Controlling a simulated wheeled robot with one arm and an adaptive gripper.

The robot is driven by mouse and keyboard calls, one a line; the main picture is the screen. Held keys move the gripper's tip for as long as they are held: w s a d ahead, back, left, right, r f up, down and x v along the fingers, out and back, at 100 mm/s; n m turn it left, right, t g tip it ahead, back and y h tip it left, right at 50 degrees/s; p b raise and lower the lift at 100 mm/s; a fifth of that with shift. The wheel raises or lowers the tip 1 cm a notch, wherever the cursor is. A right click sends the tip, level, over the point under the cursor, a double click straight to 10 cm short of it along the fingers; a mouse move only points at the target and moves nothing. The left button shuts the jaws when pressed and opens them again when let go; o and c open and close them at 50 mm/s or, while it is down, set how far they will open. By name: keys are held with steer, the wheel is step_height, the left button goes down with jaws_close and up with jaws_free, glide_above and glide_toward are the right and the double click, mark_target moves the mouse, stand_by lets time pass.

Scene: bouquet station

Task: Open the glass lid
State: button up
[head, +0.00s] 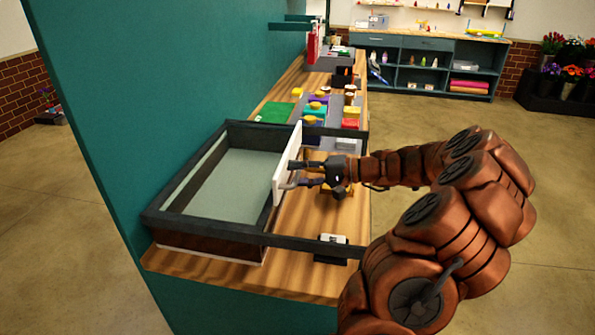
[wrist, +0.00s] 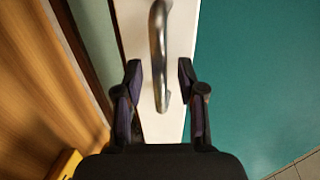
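The glass lid (head: 232,182) looks like a pale grey-green pane inside a dark-framed wooden box (head: 212,248) on the counter. A white upright strip (head: 289,160) stands along the box's right side. In the wrist view this strip (wrist: 137,30) carries a curved metal handle (wrist: 157,50). My gripper (head: 288,176) is at the strip in the head view. In the wrist view my gripper (wrist: 159,75) has its fingers apart, one on each side of the handle, with gaps showing. The handle is hard to make out in the head view.
Dark rails (head: 318,244) run right from the box over the wooden counter (head: 225,281). A small white-topped item (head: 332,241) sits by the near rail. Colourful small items (head: 314,106) lie farther along. A teal wall (head: 150,80) rises at left.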

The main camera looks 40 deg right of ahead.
steer(key=shift+w+a, duration=0.15)
steer(key=shift+a, duration=0.05)
jaws_close()
stand_by(0.3)
stand_by(0.3)
